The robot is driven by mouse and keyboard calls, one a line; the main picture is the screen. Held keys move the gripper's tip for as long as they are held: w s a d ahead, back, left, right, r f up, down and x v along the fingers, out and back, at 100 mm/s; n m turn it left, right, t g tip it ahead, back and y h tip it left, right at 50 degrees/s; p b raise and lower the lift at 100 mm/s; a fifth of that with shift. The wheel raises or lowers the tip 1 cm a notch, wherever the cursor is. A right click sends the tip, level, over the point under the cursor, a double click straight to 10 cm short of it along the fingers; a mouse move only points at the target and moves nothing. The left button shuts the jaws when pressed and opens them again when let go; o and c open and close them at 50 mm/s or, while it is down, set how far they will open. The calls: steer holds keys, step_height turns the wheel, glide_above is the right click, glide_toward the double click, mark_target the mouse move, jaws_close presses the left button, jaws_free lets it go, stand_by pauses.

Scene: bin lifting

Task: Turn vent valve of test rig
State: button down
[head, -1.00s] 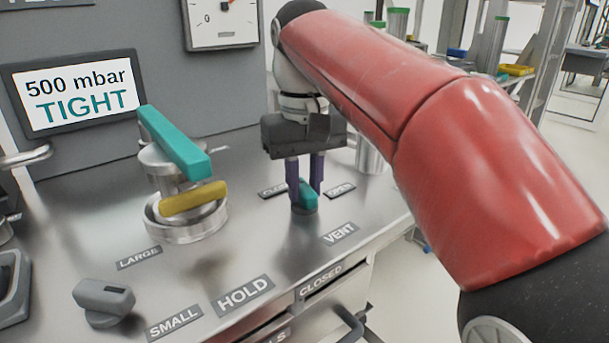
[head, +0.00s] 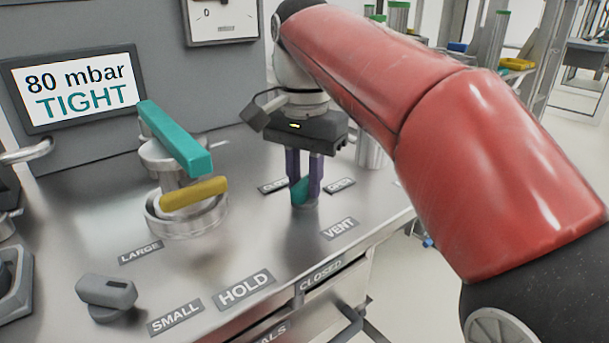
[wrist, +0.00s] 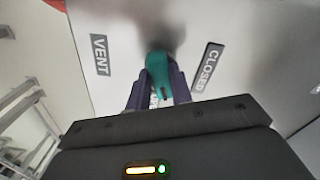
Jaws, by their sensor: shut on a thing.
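The vent valve's teal handle (head: 299,190) stands on the test rig's metal top, between the CLOSED and OPEN labels and behind the VENT label (head: 339,229). My gripper (head: 306,192) points down with its two dark purple fingers shut on the handle, one on each side. The wrist view also shows the teal handle (wrist: 158,70) between the fingers, with the VENT label (wrist: 100,55) to the left and the CLOSED label (wrist: 208,67) to the right. The rig's screen (head: 76,92) reads 80 mbar TIGHT.
Left of my gripper a clamp with a teal bar (head: 175,138) and a yellow bar (head: 194,194) stands on the rig top. A grey selector knob (head: 106,293) is at the front left. A metal cylinder (head: 371,150) stands behind right. A gauge (head: 221,20) hangs on the panel.

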steer(key=shift+m, duration=2.2)
steer(key=c, duration=1.2)
jaws_free()
steer(key=shift+c, duration=0.2)
